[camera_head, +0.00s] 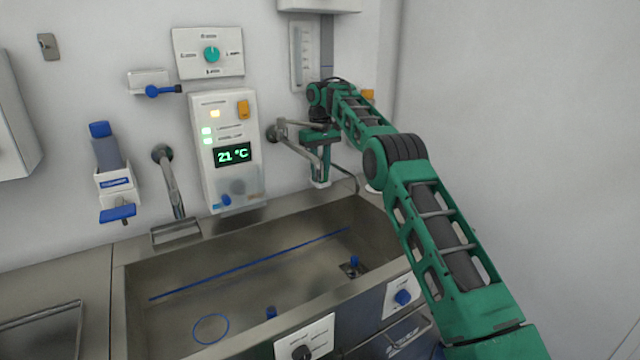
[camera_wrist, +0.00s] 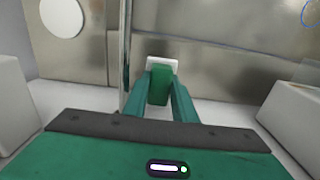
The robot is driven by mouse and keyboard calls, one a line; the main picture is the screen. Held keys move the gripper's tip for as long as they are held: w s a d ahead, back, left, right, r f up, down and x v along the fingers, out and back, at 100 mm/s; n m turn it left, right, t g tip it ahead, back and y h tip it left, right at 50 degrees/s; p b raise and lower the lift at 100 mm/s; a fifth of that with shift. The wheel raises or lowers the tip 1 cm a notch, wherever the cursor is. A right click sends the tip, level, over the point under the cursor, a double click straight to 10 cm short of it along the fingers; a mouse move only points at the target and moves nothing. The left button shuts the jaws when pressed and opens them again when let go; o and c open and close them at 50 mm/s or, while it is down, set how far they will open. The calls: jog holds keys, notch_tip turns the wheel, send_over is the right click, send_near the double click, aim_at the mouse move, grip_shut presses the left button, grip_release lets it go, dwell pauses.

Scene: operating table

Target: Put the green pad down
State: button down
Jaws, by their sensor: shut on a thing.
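My gripper (camera_head: 321,172) hangs at the back right of the steel sink, close to the wall. In the wrist view its two green fingers (camera_wrist: 160,82) are shut on the green pad (camera_wrist: 158,90). A small white piece (camera_wrist: 163,62) shows just beyond the pad; I cannot tell whether it is part of it. In the head view the pad is too small to tell apart from the green fingers; a pale tip (camera_head: 320,184) shows below them.
The sink basin (camera_head: 240,290) is open below, with a blue plug (camera_head: 353,262) near its right end. A jointed metal spout (camera_head: 298,142) is close to my gripper's left. A temperature panel (camera_head: 228,150) hangs on the wall. Bare steel counter (camera_head: 60,268) lies at left.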

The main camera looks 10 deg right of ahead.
jog(key=shift+w+f, duration=0.1)
jog(key=shift+f, duration=1.7)
jog(key=shift+f, duration=0.1)
jog(key=c, duration=1.7)
grip_release()
jog(key=shift+c, duration=0.2)
